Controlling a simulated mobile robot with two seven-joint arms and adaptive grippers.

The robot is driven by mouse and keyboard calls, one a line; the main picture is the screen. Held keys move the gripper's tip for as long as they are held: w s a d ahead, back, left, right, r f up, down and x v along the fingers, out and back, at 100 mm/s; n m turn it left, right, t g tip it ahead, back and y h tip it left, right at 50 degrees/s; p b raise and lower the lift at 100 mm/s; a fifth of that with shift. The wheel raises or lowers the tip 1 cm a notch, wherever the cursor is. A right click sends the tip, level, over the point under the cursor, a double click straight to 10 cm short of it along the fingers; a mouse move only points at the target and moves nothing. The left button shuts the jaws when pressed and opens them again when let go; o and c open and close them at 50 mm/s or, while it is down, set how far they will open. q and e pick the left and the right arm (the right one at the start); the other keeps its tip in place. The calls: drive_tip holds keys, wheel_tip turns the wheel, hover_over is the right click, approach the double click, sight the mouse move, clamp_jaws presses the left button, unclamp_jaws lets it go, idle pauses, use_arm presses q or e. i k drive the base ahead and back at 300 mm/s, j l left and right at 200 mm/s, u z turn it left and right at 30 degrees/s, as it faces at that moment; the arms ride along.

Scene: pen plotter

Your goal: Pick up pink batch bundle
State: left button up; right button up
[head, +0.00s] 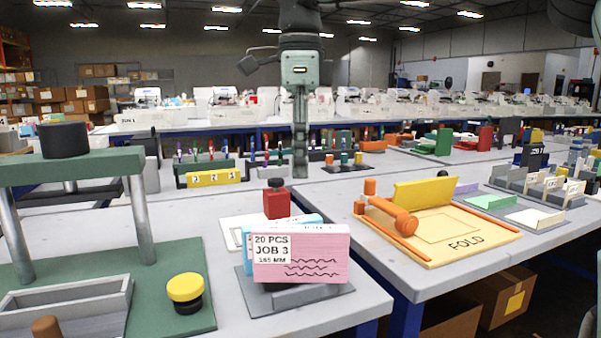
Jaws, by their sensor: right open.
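The pink batch bundle (325,258) stands upright at the front edge of the middle table, its label reading "20 PCS JOB 3 165 MM". It rests in a grey holder (300,300). A light blue bundle (285,229) is partly hidden behind it. My right gripper (300,172) hangs from the top with its fingers pointing down, above and beyond the pink bundle, apart from it. It is open and empty, seen edge-on, so the gap between its fingers hardly shows. My left gripper is not in view.
A red object with a dark knob (277,202) stands just behind the bundles. A yellow fold board (447,240) with an orange roller (391,216) is to the right. A green press frame (68,167) and yellow button (185,288) are to the left. A pen rack (213,178) stands farther back.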

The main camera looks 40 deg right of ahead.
sight(295, 253)
drive_tip(key=k, duration=1)
